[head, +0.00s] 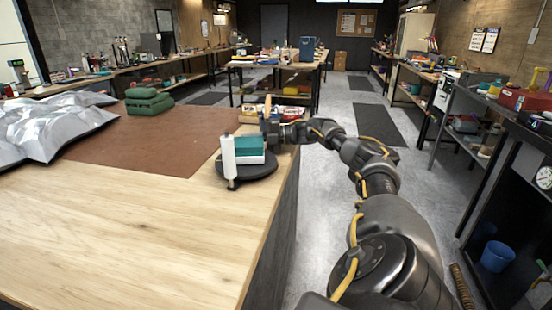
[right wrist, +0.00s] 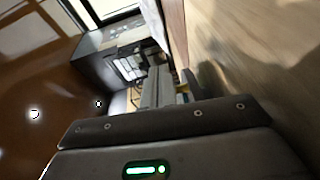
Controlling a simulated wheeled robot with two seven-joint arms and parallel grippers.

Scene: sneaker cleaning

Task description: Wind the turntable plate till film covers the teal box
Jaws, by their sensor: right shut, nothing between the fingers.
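The teal box (head: 246,144) sits on the round black turntable plate (head: 262,171) near the right edge of the wooden table. Its upper part is teal and its lower part shows white; I cannot tell whether the white is film. A white film roll (head: 228,154) stands upright at the plate's left front side. My right gripper (head: 268,129) is beside the far right side of the box, partly hidden by its own wrist. I cannot tell whether it touches the plate. In the right wrist view, its fingers (right wrist: 158,88) are shut and empty. My left gripper is not in view.
Small colourful boxes (head: 255,110) lie behind the turntable. The table's wooden front is clear. Its right edge drops to the floor.

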